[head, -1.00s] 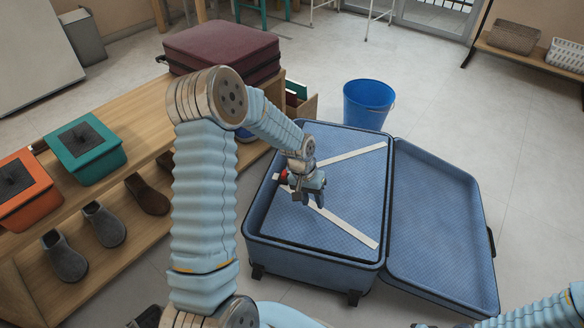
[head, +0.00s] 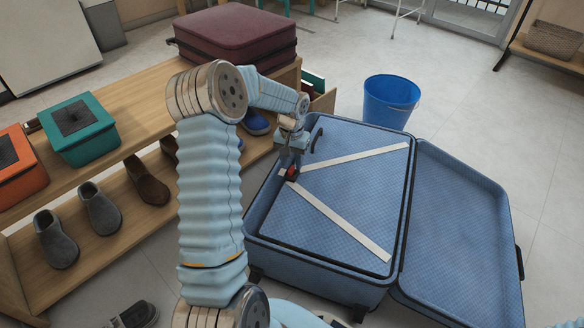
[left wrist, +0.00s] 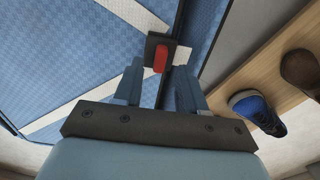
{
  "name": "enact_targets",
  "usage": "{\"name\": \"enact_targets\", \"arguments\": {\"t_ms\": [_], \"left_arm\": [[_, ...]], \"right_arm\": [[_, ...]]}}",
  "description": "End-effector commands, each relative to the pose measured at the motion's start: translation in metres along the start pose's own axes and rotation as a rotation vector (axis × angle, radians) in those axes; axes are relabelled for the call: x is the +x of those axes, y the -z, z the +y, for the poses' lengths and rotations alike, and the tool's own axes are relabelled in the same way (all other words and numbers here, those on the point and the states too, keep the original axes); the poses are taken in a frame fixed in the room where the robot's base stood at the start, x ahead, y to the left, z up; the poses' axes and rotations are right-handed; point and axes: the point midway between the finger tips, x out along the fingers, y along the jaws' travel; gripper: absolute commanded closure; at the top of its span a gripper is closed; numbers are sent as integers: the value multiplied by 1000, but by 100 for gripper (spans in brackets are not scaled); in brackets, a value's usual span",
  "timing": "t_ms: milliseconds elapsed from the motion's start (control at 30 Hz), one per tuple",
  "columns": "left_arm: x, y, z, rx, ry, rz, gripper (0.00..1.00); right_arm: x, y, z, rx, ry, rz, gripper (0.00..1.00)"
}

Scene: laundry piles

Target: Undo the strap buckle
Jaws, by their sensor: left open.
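The strap buckle (head: 291,174) is a small black piece with a red button, at the left side of the open blue suitcase (head: 345,284). White straps (head: 345,221) run from it in a V across the blue inner panel. In the left wrist view the buckle (left wrist: 160,57) lies just beyond the fingertips, about midway between them. My left gripper (head: 291,163) is open over the suitcase's left edge, close to the buckle. In the left wrist view the left gripper (left wrist: 161,85) has its fingers apart with nothing between them. My right gripper is not in view.
The suitcase lid (head: 465,225) lies open to the right. A wooden bench (head: 150,98) with shoes below stands at left, holding a teal box (head: 80,130), an orange box (head: 15,165) and a maroon suitcase (head: 235,35). A blue bucket (head: 390,102) stands behind.

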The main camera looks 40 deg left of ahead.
Motion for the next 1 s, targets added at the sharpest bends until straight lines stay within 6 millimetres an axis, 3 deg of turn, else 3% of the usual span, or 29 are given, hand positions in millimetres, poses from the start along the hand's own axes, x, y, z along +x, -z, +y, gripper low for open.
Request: {"name": "enact_targets", "arguments": {"t_ms": [200, 500, 767, 1000], "left_arm": [[22, 0, 0, 1, -1, 0, 60], [23, 0, 0, 1, -1, 0, 60], [23, 0, 0, 1, 0, 0, 99], [22, 0, 0, 0, -4, 0, 100]], "right_arm": [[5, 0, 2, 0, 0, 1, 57], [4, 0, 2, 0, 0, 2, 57], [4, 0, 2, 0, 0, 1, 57], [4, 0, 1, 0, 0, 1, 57]]}}
